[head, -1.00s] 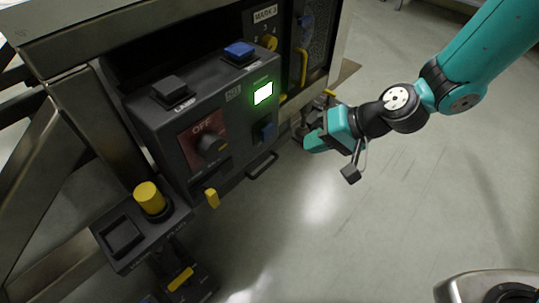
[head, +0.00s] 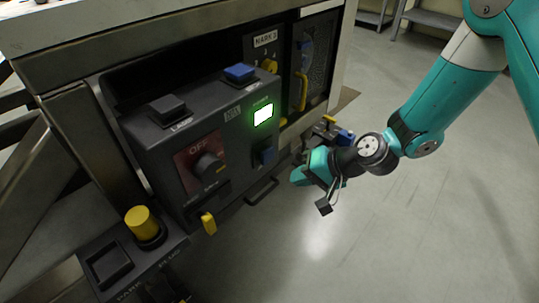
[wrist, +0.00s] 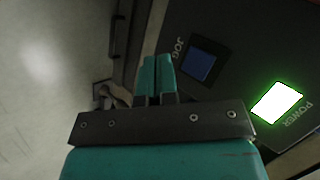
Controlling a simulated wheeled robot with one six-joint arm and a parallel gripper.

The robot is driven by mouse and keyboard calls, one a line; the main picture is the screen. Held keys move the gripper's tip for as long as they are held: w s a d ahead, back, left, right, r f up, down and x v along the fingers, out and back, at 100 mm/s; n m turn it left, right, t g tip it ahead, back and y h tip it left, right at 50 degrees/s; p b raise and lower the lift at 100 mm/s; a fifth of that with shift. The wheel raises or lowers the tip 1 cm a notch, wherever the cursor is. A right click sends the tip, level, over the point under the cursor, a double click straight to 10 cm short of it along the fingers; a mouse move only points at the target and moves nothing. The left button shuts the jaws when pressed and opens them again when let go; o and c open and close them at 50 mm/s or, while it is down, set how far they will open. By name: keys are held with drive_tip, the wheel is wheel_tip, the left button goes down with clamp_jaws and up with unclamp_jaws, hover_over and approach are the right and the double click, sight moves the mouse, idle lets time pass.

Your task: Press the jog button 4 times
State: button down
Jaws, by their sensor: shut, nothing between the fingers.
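The jog button is a blue square in a dark frame on the front of the grey control box. It shows in the head view (head: 266,156) below the lit green power light (head: 263,113). In the wrist view the jog button (wrist: 200,65) sits beside the word JOG, right of my fingertips. My gripper (wrist: 157,62) has its two teal fingers together with nothing between them. In the head view my gripper (head: 298,176) is right of the jog button, apart from it.
The box also carries a black button (head: 167,109) and a blue button (head: 240,72) on top, and an OFF knob (head: 208,165) in front. A yellow knob (head: 142,222) stands on a lower shelf at left. Open floor lies right of the box.

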sight(266, 163)
drive_tip(key=shift+w+a, duration=0.9)
drive_tip(key=shift+a, duration=0.2)
drive_tip(key=shift+w+a, duration=0.85)
drive_tip(key=shift+a, duration=0.25)
drive_tip(key=shift+w+a+p, duration=0.1)
drive_tip(key=shift+a+p, duration=0.05)
drive_tip(key=shift+p, duration=0.15)
drive_tip(key=shift+w+a, duration=0.15)
drive_tip(key=shift+a, duration=0.05)
drive_tip(key=shift+w+a, duration=0.4)
drive_tip(key=shift+a, duration=0.1)
idle(1.1)
drive_tip(key=shift+s+d, duration=0.1)
drive_tip(key=shift+d, duration=0.05)
drive_tip(key=shift+s+d+p, duration=0.3)
drive_tip(key=shift+s+d, duration=0.25)
drive_tip(key=shift+d, duration=0.15)
drive_tip(key=s+d, duration=0.1)
drive_tip(key=d, duration=0.1)
drive_tip(key=s+d, duration=0.2)
idle(0.5)
